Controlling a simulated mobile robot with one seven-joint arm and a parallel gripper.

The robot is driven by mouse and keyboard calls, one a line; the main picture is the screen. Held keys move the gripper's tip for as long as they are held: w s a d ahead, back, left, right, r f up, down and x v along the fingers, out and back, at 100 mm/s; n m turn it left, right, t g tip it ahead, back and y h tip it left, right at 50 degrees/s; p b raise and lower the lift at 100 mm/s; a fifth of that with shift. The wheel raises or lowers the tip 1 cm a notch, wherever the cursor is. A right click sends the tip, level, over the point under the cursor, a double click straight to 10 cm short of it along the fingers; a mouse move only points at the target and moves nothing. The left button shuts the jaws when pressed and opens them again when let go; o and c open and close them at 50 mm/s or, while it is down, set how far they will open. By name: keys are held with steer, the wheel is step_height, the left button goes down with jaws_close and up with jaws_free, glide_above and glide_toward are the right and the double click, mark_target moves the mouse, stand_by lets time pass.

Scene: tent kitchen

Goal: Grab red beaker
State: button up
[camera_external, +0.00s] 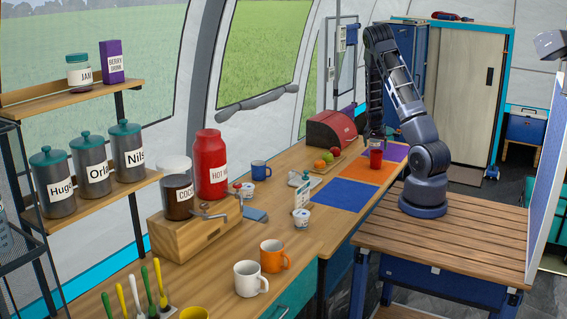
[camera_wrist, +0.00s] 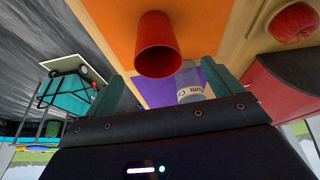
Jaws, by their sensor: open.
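The red beaker (camera_external: 376,160) stands on the orange mat (camera_external: 371,172) on the counter, beside the fruit board. In the wrist view the red beaker (camera_wrist: 158,48) shows large, just beyond my fingertips and a little left of the middle between them. My gripper (camera_external: 373,136) is above and close to the beaker in the external view. In the wrist view my gripper (camera_wrist: 166,76) is open, with its two fingers apart and nothing held between them. Whether a finger touches the beaker cannot be told.
A red apple (camera_wrist: 295,22) on the board and the red bread box (camera_external: 331,130) are close by. The blue mat (camera_external: 335,194) is clear. Mugs and jars stand farther along the counter.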

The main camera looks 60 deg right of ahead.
mark_target(377, 152)
steer(key=shift+s+x, duration=0.2)
steer(key=shift+x, duration=3.05)
steer(key=shift+d+r, duration=0.1)
steer(key=shift+c, duration=0.4)
steer(key=c, duration=1)
